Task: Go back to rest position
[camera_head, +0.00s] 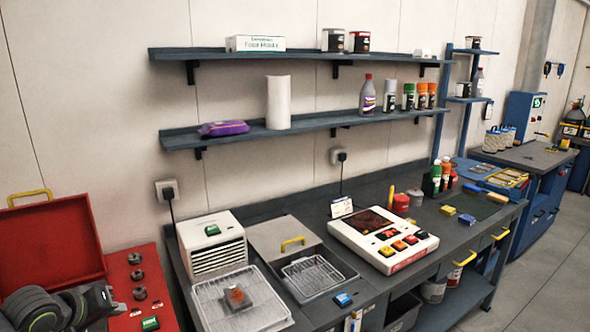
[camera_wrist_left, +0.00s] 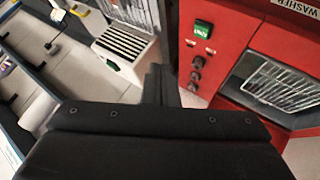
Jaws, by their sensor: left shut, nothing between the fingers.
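My left gripper (camera_head: 105,300) shows at the lower left in the head view, dark and partly cut off by the frame edge. It is over the red machine at that corner. In the left wrist view, the left gripper (camera_wrist_left: 163,85) has its dark fingers together with nothing held between them. My right gripper is in neither view.
The red machine (camera_head: 122,272), with knobs and a green switch, is close to my left arm. Beside it, the dark workbench (camera_head: 330,225) holds a white vented unit (camera_head: 212,247), wire baskets and a button console (camera_head: 382,240). Open floor (camera_head: 545,270) lies at right.

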